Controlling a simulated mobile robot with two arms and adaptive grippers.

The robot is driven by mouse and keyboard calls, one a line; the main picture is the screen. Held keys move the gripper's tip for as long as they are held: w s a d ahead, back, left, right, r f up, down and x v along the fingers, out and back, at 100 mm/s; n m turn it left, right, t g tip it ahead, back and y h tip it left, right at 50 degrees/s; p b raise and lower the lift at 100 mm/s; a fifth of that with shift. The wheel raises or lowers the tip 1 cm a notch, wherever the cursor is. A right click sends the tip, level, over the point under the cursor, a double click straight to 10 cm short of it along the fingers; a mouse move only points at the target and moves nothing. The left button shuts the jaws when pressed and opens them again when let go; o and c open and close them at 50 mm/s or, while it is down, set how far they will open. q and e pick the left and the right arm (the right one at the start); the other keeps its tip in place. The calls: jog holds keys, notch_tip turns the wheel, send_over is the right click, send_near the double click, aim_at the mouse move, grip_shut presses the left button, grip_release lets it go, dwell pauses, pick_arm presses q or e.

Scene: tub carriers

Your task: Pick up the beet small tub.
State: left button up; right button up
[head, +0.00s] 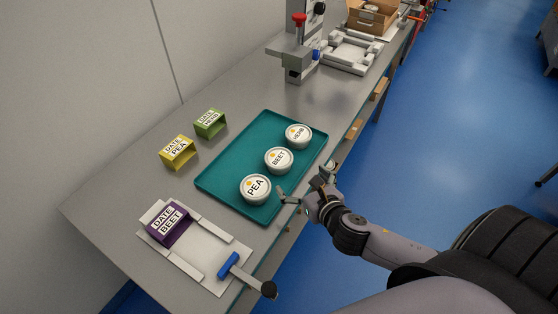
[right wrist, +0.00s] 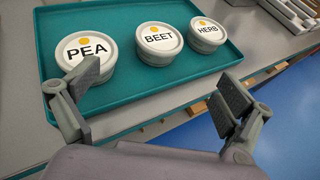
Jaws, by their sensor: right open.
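The beet small tub (head: 278,160) is a round white tub with a lid reading BEET and an orange dot. It stands upright on the teal tray (head: 228,178), between the pea tub (head: 255,188) and the herb tub (head: 298,136). In the right wrist view the beet tub (right wrist: 159,40) is also in the middle of the row. My right gripper (head: 304,187) is open and empty at the tray's near right edge, apart from the beet tub. In the right wrist view its two fingers (right wrist: 152,106) are spread wide. My left gripper is not in view.
A yellow DATE PEA carrier (head: 178,152) and a green DATE HERB carrier (head: 209,123) stand left of the tray. A purple DATE BEET carrier (head: 168,223) sits in a white fixture with a blue clamp (head: 229,265). A press (head: 297,60) stands farther back.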

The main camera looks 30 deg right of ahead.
aim_at(280, 159)
jog(key=p+x, duration=0.1)
jog(key=x, duration=1.5)
jog(key=shift+c, duration=0.4)
jog(key=c, duration=1.3)
